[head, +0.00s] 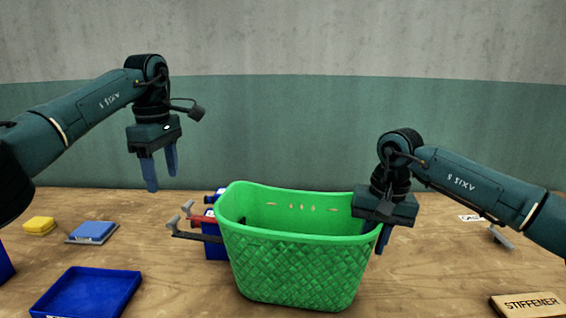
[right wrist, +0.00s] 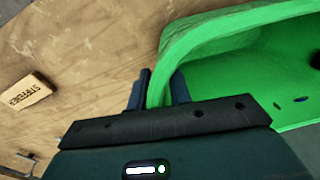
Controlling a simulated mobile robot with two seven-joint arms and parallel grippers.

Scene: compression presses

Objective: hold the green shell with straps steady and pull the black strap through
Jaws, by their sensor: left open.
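The green shell (head: 295,268), a woven-looking tub with slots in its far wall, stands upright on the bench. A black strap (head: 198,237) with a grey end sticks out past its left side, and a red strap (head: 203,219) sits just behind it. My left gripper (head: 160,183) is open and empty in the air, up and left of the straps, fingers pointing down. My right gripper (head: 383,238) is at the shell's right rim. In the right wrist view its fingers (right wrist: 160,90) lie on both sides of the green wall and appear closed on it. The straps' inner run is hidden.
A blue tray (head: 88,292) lies at the front left, with a blue block on a plate (head: 92,232) and a yellow block (head: 39,226) behind. A STIFFENER block (head: 528,304) lies front right. Bench between tray and shell is clear.

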